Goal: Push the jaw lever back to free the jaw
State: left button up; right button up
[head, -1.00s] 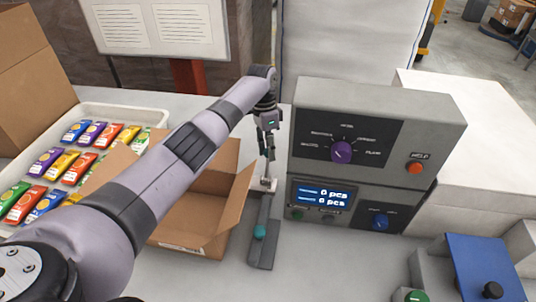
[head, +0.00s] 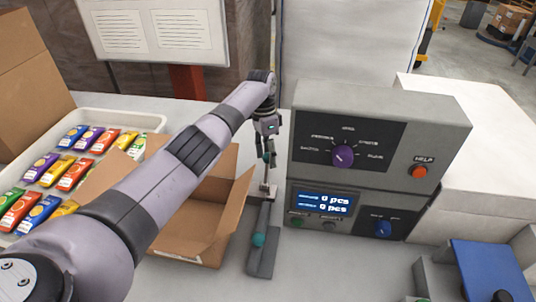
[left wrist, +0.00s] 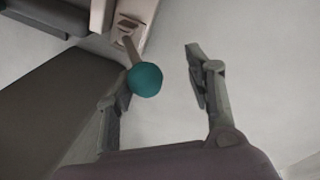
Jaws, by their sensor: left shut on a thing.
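The jaw lever is a thin rod with a teal ball knob (left wrist: 145,80). In the left wrist view the rod runs up from the knob to a pale slotted block (left wrist: 130,32). My left gripper (head: 266,170) points down over the far end of a narrow grey bar device (head: 263,255), beside the weigher. In the left wrist view the knob sits at the left finger of the left gripper (left wrist: 158,92), and the right finger looks apart from it. In the head view the fingers partly hide the hold. A teal knob (head: 258,239) shows on the bar. My right gripper is not in view.
The grey weigher (head: 375,120) with dial, display and red help button stands close right of the gripper. An open cardboard box (head: 205,215) and a white tray (head: 140,115) of colourful packets lie left. A blue-topped device (head: 485,265) is front right.

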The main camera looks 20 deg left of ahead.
pick_arm(q)
jog(key=shift+o, duration=0.7)
jog(key=shift+w+a, duration=0.15)
jog(key=shift+r, duration=0.1)
notch_tip(320, 180, up, 12)
jog(key=w+a, duration=0.1)
jog(key=shift+w+a+f, duration=0.15)
jog(key=shift+a+f, duration=0.05)
